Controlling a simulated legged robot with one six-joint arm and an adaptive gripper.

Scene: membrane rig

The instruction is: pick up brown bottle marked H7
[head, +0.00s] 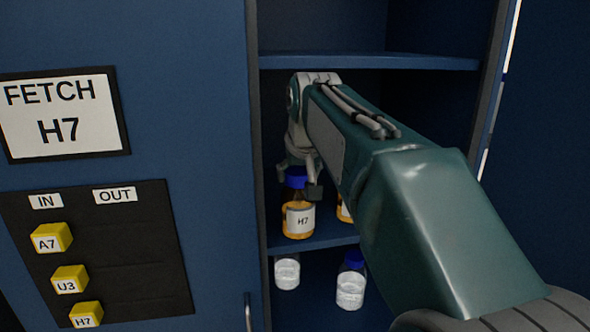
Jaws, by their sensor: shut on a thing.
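The brown bottle marked H7 (298,221) stands upright at the middle shelf of the open cabinet. It has a blue cap and a white label reading H7. My gripper (298,180) is above the bottle and shut on it at the cap. My arm reaches in from the lower right, and its wrist hides part of the gripper. Whether the bottle touches the shelf (325,236) is hard to tell.
Another amber bottle (344,211) is partly hidden by my arm, close on the right. An upper shelf (370,62) runs above my wrist. A sign (62,115) reads FETCH H7; yellow tags (52,238) hang under IN.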

